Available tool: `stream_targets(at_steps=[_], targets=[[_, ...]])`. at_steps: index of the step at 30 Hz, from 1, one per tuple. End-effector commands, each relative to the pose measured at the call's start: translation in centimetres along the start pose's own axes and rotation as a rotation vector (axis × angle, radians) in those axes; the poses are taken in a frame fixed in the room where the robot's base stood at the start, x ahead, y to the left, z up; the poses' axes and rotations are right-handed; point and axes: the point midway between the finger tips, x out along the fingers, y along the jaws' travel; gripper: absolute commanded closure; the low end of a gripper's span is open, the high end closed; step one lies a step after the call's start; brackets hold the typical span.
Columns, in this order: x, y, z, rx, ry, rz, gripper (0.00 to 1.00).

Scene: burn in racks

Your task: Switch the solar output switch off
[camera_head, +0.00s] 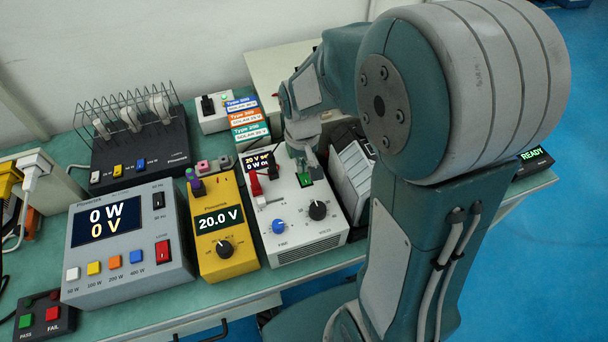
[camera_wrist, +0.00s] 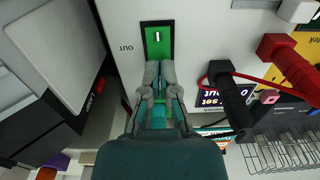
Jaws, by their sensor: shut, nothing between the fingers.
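The solar supply is a white box (camera_head: 310,234) with a small display (camera_head: 260,161) and two knobs. Its output switch (camera_head: 305,180) is a green rocker on the top face. In the wrist view the green switch (camera_wrist: 157,39) shows a white "I" mark beside the upside-down label "OUT". My gripper (camera_head: 303,163) points down at the box beside the switch. In the wrist view my gripper (camera_wrist: 160,68) is shut and empty, its fingertips at the switch's lower edge. I cannot tell whether they touch it.
Red (camera_wrist: 280,46) and black (camera_wrist: 232,95) plugs with cables stand beside the switch. A yellow meter (camera_head: 225,230) reading 20.0 V and a grey load box (camera_head: 127,250) reading 0 W, 0 V stand left. A grey-and-black block (camera_head: 352,172) stands close right.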

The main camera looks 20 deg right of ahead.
Motion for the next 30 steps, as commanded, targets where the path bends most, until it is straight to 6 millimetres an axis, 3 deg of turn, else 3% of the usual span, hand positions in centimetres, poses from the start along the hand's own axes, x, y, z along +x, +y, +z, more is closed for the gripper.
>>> stream_targets(at_steps=[30], targets=[[0.7,0.0,0.0,0.000,0.002,0.000,1.00]])
